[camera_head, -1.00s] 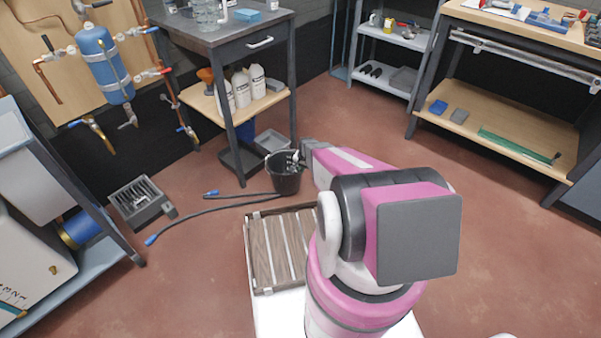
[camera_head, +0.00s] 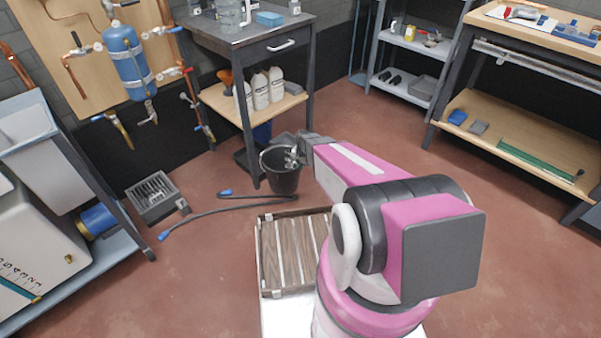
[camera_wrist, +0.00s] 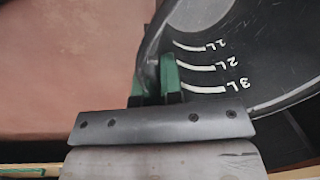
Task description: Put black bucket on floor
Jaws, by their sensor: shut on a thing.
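The black bucket (camera_head: 283,178) is in front of the dark workbench in the head view, upright or nearly so. My gripper (camera_head: 293,158) is at its rim. In the wrist view the bucket's inner wall (camera_wrist: 225,45) shows white litre marks. My gripper's green fingertips (camera_wrist: 156,82) are shut on the rim, one on each side of the wall. The bucket's base appears at or just above the red-brown floor (camera_head: 215,275); I cannot tell whether it touches.
A wooden slatted crate (camera_head: 265,260) is close in front of the bucket. A dark hose (camera_head: 235,208) lies on the floor to its left. The workbench (camera_head: 254,140) with white bottles stands behind. Open floor lies to the right.

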